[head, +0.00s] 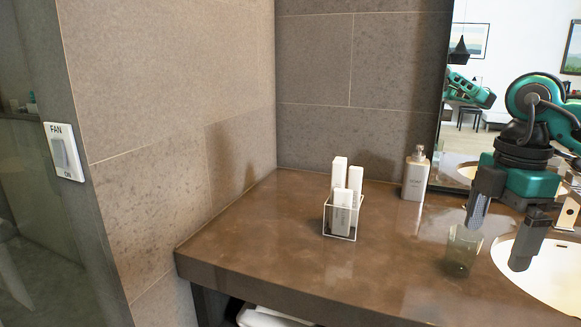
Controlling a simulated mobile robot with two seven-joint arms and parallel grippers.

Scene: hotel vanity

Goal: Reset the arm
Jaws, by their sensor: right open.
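My right gripper (503,232) is at the right of the head view, its two dark fingers spread apart and pointing down. It is open with nothing between the fingers. It hangs over the counter near the left side of the sink. A clear glass tumbler (461,251) stands on the counter just left of and below the fingers, apart from any grip that I can see. The green and black right arm (535,100) comes in from the right edge. My left gripper does not show directly.
The brown counter (290,245) holds a wire holder (340,217) with several white boxes and a pump bottle (414,175). A white sink (540,275) lies at the right. A mirror stands behind. A fan switch (64,152) is on the left wall.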

